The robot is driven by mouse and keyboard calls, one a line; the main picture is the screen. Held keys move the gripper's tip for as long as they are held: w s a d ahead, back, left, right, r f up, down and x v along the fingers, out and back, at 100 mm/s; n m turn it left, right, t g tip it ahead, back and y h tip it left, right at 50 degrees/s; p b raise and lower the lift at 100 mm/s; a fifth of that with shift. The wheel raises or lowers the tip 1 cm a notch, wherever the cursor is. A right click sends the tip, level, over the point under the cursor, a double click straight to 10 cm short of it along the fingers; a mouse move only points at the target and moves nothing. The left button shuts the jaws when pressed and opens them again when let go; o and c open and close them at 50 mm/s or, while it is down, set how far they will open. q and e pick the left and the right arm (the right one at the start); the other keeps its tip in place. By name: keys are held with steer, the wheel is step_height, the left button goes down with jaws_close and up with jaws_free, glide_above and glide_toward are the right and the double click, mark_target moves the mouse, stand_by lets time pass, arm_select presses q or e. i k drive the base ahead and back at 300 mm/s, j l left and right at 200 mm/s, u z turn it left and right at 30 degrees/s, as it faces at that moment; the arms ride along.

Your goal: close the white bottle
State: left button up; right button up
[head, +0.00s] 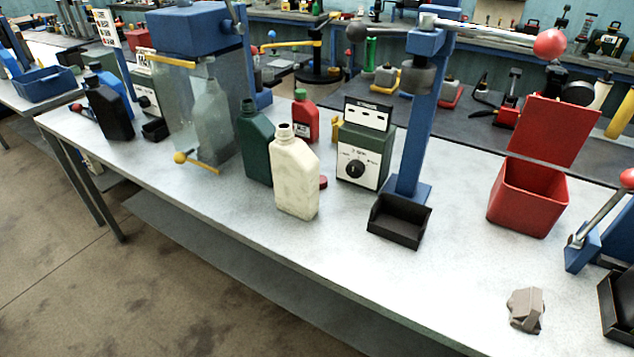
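The white bottle (296,182) stands upright on the grey workbench, left of the middle. Its neck at the top is open, with a dark mouth and no cap on it. A small red cap (323,182) lies on the bench just right of the white bottle, partly hidden behind it. Neither of my grippers shows in the head view.
A dark green bottle (256,145) and a red bottle with a green cap (304,118) stand close behind. A green machine with a dial (364,155), a blue press (417,120), a black tray (399,222) and an open red bin (527,200) stand rightward. The front bench is mostly clear.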

mark_target(295, 168)
steer(key=i+j+z, duration=0.1)
steer(key=j+z, duration=0.3)
steer(key=i+j+z, duration=0.1)
steer(key=j+z, duration=0.15)
steer(key=z, duration=0.15)
steer(key=j+z, duration=0.35)
steer(key=j, duration=1.9)
steer(key=k+j, duration=0.1)
steer(key=j, duration=0.9)
